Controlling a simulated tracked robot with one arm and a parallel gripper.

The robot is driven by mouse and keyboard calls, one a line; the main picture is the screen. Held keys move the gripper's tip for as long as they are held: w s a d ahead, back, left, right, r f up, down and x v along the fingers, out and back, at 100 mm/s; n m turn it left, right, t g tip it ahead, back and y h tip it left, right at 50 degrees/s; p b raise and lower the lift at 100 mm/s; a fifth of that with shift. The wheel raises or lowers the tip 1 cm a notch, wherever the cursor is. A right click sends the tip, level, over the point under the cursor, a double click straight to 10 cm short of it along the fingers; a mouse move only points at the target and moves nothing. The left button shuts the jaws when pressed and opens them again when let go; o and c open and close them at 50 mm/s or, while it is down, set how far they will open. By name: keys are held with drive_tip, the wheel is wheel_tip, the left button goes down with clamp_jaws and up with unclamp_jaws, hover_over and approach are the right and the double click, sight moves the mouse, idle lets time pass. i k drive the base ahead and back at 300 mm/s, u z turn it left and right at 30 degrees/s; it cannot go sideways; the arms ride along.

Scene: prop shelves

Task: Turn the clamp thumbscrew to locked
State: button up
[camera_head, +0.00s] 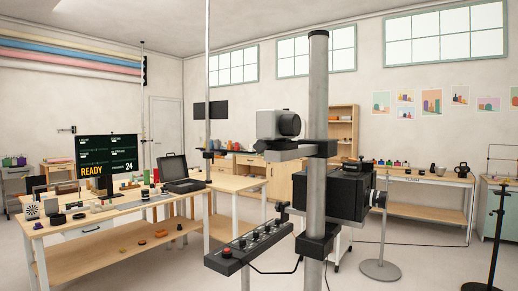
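I cannot make out a clamp thumbscrew for certain at this size. A thick grey upright pole (317,90) stands close in the middle, with a black collar (327,148) high on it and a lower black collar (315,243). A grey block-shaped device (279,124) sits on an arm joined to the upper collar. A black boxy camera-like unit (345,193) is beside the pole, with knobs on its right side. A small dark knob-like part (283,208) shows left of the pole. Whether any of these is locked cannot be told. My gripper is not in view.
A black control strip with a red button (226,253) juts left from the pole. A thin pole (207,90) stands left of it. A crowded wooden workbench (140,251) fills the left, and another bench (430,212) stands at back right. A round-based stand (380,269) is on the floor.

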sight(260, 147)
drive_tip(key=z, duration=0.05)
drive_tip(key=i, duration=1)
drive_tip(key=u, duration=0.05)
